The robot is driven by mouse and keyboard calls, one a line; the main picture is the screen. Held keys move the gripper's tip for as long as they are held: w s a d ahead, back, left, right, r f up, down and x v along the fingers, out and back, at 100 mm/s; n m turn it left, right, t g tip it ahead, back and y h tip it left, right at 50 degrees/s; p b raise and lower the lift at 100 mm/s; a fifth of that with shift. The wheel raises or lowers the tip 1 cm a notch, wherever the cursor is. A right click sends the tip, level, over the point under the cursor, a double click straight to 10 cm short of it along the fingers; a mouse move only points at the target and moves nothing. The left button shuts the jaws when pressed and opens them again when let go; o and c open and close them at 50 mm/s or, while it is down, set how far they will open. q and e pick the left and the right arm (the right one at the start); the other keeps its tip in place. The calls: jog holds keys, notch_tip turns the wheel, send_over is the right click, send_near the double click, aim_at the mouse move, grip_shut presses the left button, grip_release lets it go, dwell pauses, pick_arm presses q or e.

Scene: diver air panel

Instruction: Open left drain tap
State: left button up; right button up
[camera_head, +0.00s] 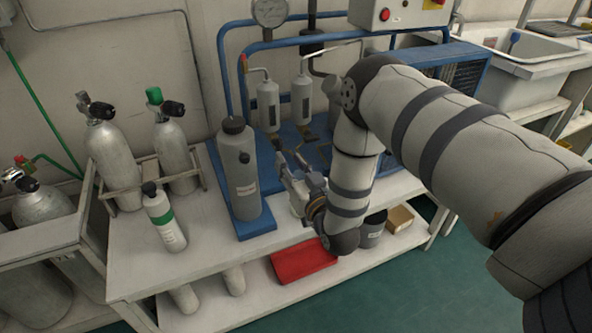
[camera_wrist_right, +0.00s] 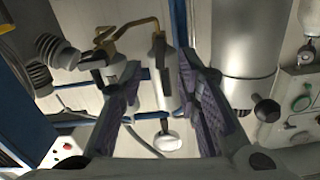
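Two grey filter bottles stand side by side on the blue compressor frame, the left one (camera_head: 268,104) and the right one (camera_head: 301,98). The drain fittings under them are small and partly hidden in the head view. The wrist view looks upside down; there the left bottle (camera_wrist_right: 160,75) shows between my fingers, with its drain end and a brass pipe (camera_wrist_right: 128,34) towards the picture's top. My right gripper (camera_head: 289,160) is open and empty, just in front of and below the left bottle. In the wrist view its fingers (camera_wrist_right: 160,72) are spread apart. Whether they touch the tap cannot be told. My left gripper is not in view.
A tall grey cylinder (camera_head: 240,180) with a black knob stands close left of my right gripper. A gauge (camera_head: 270,12) and a control box (camera_head: 400,12) are above. Gas bottles (camera_head: 172,150) stand at left. A red box (camera_head: 302,261) sits on the lower shelf.

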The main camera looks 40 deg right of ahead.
jog(key=v, duration=0.4)
jog(key=shift+s, duration=0.25)
